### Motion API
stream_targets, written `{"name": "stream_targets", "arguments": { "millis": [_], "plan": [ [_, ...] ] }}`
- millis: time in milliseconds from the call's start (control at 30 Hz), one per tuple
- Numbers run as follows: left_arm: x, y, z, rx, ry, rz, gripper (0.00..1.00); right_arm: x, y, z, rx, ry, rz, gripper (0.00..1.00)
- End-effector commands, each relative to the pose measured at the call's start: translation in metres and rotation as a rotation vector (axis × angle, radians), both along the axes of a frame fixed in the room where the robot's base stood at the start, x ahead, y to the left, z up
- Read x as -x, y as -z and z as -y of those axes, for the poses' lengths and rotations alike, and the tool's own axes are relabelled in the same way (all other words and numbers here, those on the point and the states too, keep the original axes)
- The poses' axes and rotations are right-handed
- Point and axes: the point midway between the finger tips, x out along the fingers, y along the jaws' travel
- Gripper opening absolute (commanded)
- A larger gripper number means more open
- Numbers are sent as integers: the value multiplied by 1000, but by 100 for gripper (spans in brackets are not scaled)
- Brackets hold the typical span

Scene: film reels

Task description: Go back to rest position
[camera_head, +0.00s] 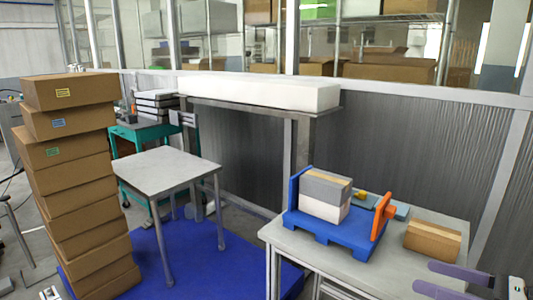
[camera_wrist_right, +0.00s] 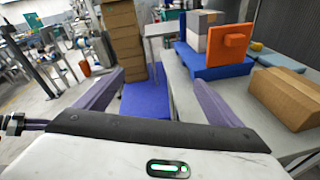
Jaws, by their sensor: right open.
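My right gripper (camera_head: 424,277) enters at the lower right corner of the head view. Its two purple fingers are spread apart with nothing between them. It is in front of the right-hand table, near a brown box. In the right wrist view the same gripper (camera_wrist_right: 157,82) shows its fingers wide apart and empty. My left gripper is in neither view.
A grey table (camera_head: 400,265) holds a blue tray (camera_head: 330,232) with a grey-and-white block (camera_head: 324,195), an orange panel (camera_head: 382,211) and a brown box (camera_head: 433,241). A tall box stack (camera_head: 75,180) stands left. A small table (camera_head: 165,168) stands between.

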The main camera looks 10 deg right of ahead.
Motion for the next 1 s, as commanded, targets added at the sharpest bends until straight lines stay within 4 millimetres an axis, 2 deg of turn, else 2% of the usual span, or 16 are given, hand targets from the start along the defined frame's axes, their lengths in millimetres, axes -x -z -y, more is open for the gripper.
{"name": "stream_targets", "arguments": {
  "millis": [367, 567, 667, 767, 900, 1000],
  "plan": [
    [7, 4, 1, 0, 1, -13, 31, 25, 53, -17, -299, 148, -7, 89],
    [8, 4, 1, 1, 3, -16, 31, 14, 78, -30, -709, 329, -212, 89],
    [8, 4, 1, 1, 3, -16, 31, 15, 104, -38, -946, 449, -347, 89],
    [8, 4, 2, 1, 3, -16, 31, 25, 145, -50, -1214, 610, -522, 89],
    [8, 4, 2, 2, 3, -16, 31, 61, 215, -77, -1569, 895, -794, 89],
    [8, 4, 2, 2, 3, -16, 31, 91, 252, -95, -1726, 1075, -934, 89]
  ]
}}
